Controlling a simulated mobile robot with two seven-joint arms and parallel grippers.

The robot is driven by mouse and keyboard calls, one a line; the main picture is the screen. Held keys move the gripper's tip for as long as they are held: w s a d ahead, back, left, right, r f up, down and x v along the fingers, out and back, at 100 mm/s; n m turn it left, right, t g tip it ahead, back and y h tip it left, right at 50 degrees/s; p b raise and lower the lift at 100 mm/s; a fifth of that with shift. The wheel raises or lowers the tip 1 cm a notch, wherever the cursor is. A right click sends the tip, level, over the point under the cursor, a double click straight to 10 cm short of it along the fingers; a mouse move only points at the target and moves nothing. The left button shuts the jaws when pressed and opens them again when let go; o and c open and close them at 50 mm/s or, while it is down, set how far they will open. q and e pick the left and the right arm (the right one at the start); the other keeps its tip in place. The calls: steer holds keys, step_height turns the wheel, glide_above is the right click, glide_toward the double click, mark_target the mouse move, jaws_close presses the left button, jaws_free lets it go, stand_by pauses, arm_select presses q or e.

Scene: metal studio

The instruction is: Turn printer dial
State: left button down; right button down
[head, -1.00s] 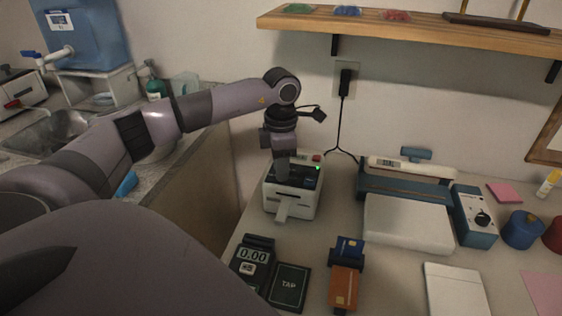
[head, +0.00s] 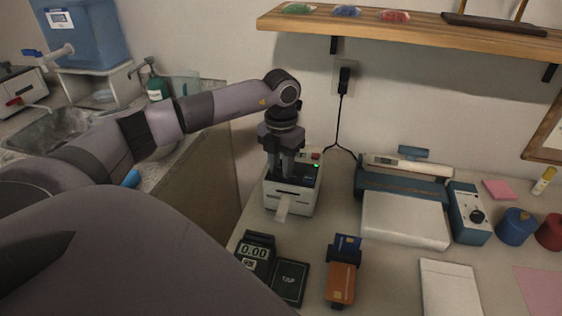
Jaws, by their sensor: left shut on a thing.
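The small white printer (head: 291,199) with a dark top and a green light stands on the counter left of centre, a white paper strip hanging from its front. My left gripper (head: 286,176) points down onto the printer's dark top and is shut on a small part there, likely the dial. The fingers hide that part, so its setting cannot be seen. My right gripper is not in view.
A scale with a tare pad (head: 291,283) and a card reader (head: 342,279) stand in front of the printer. A blue and white device (head: 404,219) and a blue box with a black knob (head: 469,213) stand to the right. A wooden shelf (head: 420,34) hangs above.

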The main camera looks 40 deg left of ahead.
mark_target(280, 169)
arm_select(q)
steer(key=shift+n, duration=0.3)
stand_by(0.4)
steer(key=c, duration=0.9)
jaws_free()
steer(key=shift+o, duration=0.2)
steer(key=shift+r+b, duration=0.3)
steer(key=shift+r, duration=3.35)
steer(key=shift+s+f, duration=0.1)
